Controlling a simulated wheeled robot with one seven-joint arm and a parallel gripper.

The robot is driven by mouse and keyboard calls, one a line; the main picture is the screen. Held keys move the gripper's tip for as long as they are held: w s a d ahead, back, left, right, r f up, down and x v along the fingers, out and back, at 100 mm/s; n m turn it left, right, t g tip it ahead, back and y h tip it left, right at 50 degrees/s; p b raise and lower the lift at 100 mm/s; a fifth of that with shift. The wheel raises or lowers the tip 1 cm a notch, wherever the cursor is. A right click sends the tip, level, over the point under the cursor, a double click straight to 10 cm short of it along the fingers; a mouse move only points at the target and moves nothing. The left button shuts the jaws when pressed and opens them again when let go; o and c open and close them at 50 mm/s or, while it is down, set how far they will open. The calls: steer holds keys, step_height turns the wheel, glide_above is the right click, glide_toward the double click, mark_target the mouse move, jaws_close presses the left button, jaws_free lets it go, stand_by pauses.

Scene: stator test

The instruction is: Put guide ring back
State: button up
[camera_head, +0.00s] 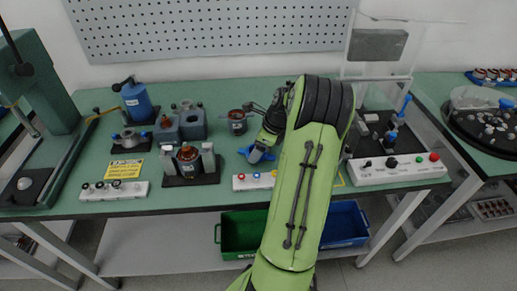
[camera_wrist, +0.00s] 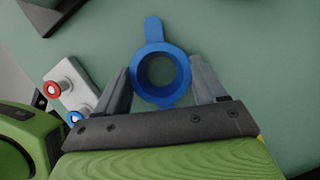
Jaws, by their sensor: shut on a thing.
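The blue guide ring (camera_wrist: 160,98) is a flat ring with a tab at its far side, seen from above in the wrist view. My gripper (camera_wrist: 162,78) is shut on it, with one grey finger on each side. In the head view, the blue ring (camera_head: 256,154) shows at my gripper (camera_head: 264,147), over the green bench; whether it touches the bench is hard to tell. A copper-wound stator (camera_head: 187,154) stands between two grey blocks on a dark base (camera_head: 190,179), left of my gripper. My arm hides part of the bench.
A white button box (camera_head: 241,184) lies in front of my gripper; it also shows in the wrist view (camera_wrist: 69,83). A dark cup-like part (camera_head: 237,126) stands behind left. Blue-grey blocks (camera_head: 193,128) and a blue pump (camera_head: 137,102) are farther left. A test station (camera_head: 398,171) stands right.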

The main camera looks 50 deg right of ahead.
steer(key=o, duration=1.1)
steer(key=shift+f, duration=0.1)
steer(key=p+v, duration=0.5)
steer(key=v, duration=0.7)
steer(key=w+a+r+n+g+h, duration=0.1)
steer(key=w+a+r+n, duration=0.25)
steer(key=a+n, duration=0.5)
steer(key=w+a+r+n+h, duration=0.15)
steer(key=a+r+n, duration=0.35)
steer(key=a, duration=0.7)
steer(key=s+a+n, duration=0.4)
steer(key=a+n, duration=0.1)
steer(key=n, duration=0.1)
steer(key=s+a+n+t, duration=0.1)
steer(key=s+a+n, duration=0.3)
steer(key=a+n, duration=0.1)
steer(key=s+a+n+t+y, duration=0.1)
steer(key=s+a+n, duration=0.3)
steer(key=a+n, duration=0.2)
steer(key=shift+s+r+n, duration=0.25)
steer(key=shift+r+n, duration=0.15)
steer(key=shift+n, duration=0.45)
step_height(320, 180, up, 7)
steer(key=p, duration=0.6)
steer(key=shift+f, duration=0.2)
